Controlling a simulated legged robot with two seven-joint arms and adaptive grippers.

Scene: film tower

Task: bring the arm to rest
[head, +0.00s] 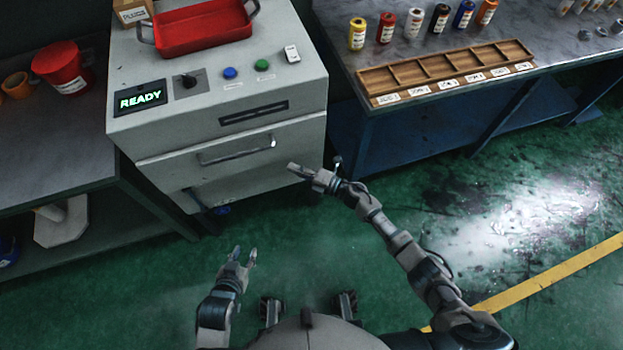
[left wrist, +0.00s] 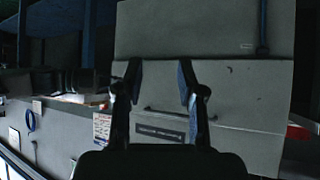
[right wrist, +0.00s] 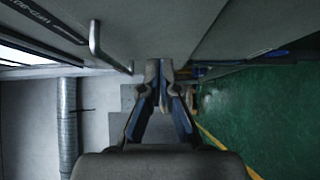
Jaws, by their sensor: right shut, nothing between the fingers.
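My left gripper (head: 243,256) is low at the left in the head view, above the green floor. Its two fingers stand apart with nothing between them, and they also show apart in the left wrist view (left wrist: 160,82). My right gripper (head: 293,168) is beside the lower right front of the grey machine (head: 230,160), near its drawer handle (head: 236,152). In the right wrist view its fingertips (right wrist: 159,68) meet, and they hold nothing. I cannot tell whether the right fingers touch the machine.
A red tray (head: 203,28) sits on the machine, whose display (head: 140,98) reads READY. The right bench (head: 440,110) holds several coloured canisters and a wooden divided tray (head: 447,72). A red pot (head: 62,67) stands on the left bench. Open green floor (head: 320,240) lies in front.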

